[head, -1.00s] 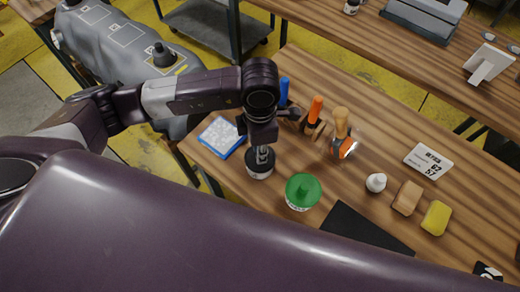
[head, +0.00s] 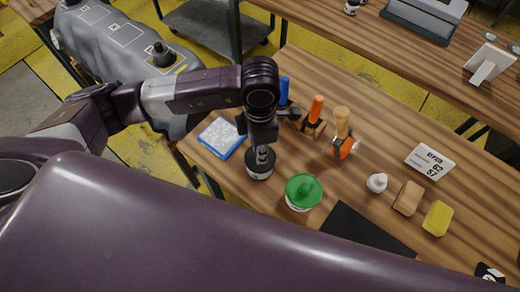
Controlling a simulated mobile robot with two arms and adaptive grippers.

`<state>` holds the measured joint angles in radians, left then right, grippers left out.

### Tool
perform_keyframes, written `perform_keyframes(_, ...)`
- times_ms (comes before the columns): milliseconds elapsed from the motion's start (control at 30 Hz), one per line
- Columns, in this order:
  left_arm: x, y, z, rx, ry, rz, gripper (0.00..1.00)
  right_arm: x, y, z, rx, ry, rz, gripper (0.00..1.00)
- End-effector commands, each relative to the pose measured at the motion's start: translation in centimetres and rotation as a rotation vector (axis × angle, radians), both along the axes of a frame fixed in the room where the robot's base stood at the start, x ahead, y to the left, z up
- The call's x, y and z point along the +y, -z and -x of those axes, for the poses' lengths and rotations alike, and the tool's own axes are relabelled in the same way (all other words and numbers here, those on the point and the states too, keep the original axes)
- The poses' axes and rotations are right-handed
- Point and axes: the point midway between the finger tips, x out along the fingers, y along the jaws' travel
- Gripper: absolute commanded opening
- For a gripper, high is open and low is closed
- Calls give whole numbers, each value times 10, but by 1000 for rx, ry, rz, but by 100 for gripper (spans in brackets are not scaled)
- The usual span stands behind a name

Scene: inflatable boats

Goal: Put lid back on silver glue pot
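A small pot (head: 259,171) with a pale side and a dark top stands on the wooden table, directly below my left gripper (head: 261,148). The gripper points straight down at the pot's top, where a narrow grey metallic part shows. The fingers are too small and dark to tell whether they are open or shut, or whether they touch the pot or a lid. A second pot with a green lid (head: 303,190) stands just to the right. I cannot tell a separate loose lid. My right gripper is not in view.
Blue-, orange- and wood-handled tools (head: 342,125) stand behind the pots. A blue-edged tray (head: 221,138) is at left. A white bottle (head: 377,183), tan block (head: 408,198), yellow sponge (head: 437,218) and label card (head: 429,161) lie right. A dark mat (head: 365,232) lies in front.

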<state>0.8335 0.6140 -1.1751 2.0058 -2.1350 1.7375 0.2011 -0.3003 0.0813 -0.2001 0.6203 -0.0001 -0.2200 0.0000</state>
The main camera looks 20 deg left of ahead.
Motion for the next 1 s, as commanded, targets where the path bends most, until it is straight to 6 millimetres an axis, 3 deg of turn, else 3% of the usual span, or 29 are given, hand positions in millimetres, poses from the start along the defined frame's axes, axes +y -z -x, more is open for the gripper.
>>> perform_keyframes(233,0,0,0,0,0,0,3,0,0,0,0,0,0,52)
perform_keyframes(267,0,0,0,0,0,0,19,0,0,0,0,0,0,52)
perform_keyframes(433,0,0,0,0,0,0,37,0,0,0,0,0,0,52)
perform_keyframes(633,0,0,0,0,0,0,38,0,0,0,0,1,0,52)
perform_keyframes(800,0,0,0,0,0,0,55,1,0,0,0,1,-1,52)
perform_keyframes(1000,0,0,0,0,0,0,55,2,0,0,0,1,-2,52)
